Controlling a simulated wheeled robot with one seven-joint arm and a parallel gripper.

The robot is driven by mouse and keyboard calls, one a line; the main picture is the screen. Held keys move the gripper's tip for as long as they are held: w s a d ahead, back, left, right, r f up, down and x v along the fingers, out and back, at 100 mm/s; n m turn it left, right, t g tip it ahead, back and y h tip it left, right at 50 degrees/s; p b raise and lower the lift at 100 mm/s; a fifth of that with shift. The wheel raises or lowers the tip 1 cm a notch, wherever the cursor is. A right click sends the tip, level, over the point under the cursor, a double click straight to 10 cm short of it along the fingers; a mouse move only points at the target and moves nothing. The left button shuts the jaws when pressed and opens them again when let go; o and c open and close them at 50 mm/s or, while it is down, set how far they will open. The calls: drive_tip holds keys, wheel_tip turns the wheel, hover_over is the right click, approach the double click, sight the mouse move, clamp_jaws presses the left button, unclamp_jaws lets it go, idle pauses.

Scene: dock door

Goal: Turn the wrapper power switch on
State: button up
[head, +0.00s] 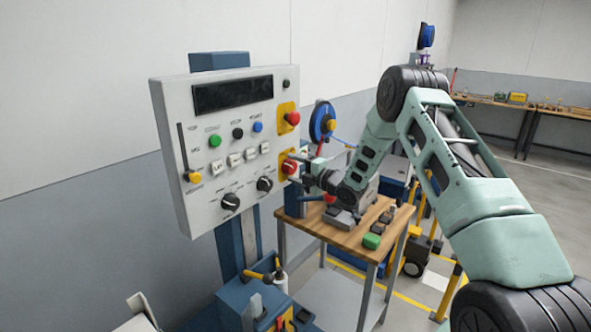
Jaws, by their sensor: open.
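A light grey control panel (217,200) stands on a blue column in the head view. A red rotary switch (289,167) on a yellow plate is at its lower right edge; I take it to be the power switch. My gripper (300,168) reaches in from the right and is at this switch, its fingers close to or around the red knob. The jaws are open. Whether the fingers touch the knob cannot be told, and the right part of the switch plate is partly hidden behind the gripper.
A red mushroom button (292,118) on a yellow plate sits just above the switch. Black knobs, coloured buttons and a slider (193,177) fill the panel. A wooden-topped table (336,236) with small items stands below my arm. A blue tool caddy (238,293) is under the panel.

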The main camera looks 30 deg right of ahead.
drive_tip(key=c, duration=1)
